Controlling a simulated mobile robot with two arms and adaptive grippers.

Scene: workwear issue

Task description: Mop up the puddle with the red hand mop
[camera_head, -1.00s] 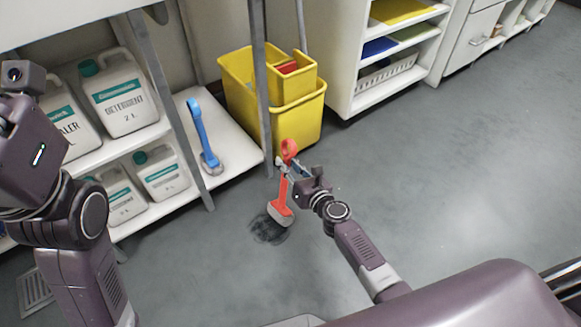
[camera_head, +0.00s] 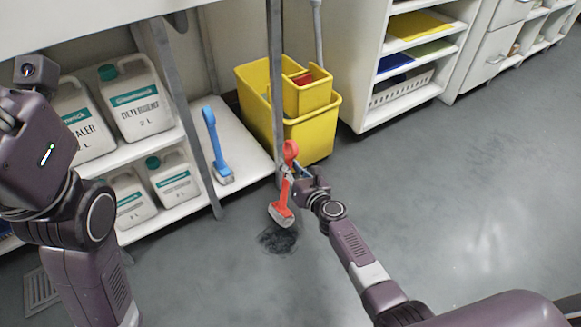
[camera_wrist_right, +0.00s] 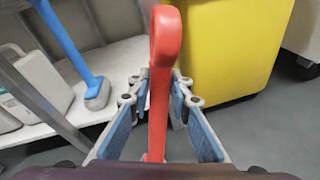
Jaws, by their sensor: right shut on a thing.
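The red hand mop (camera_head: 281,210) is upright and slightly tilted in the head view, with its pale head at the bottom. My right gripper (camera_head: 288,172) is shut on its handle, and the red handle (camera_wrist_right: 160,90) stands between the fingers in the right wrist view. The puddle (camera_head: 278,240) is a dark wet patch on the grey floor just below the mop head. I cannot tell whether the head touches the floor. My left arm shows at the left of the head view, but its gripper fingers do not show.
A blue hand mop (camera_head: 216,147) stands on the low white shelf (camera_head: 243,150) beside white jugs (camera_head: 138,98). A yellow bucket (camera_head: 318,133) and a metal shelf post (camera_head: 276,85) are behind the red mop. A floor drain (camera_head: 40,290) is at lower left. Floor to the right is clear.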

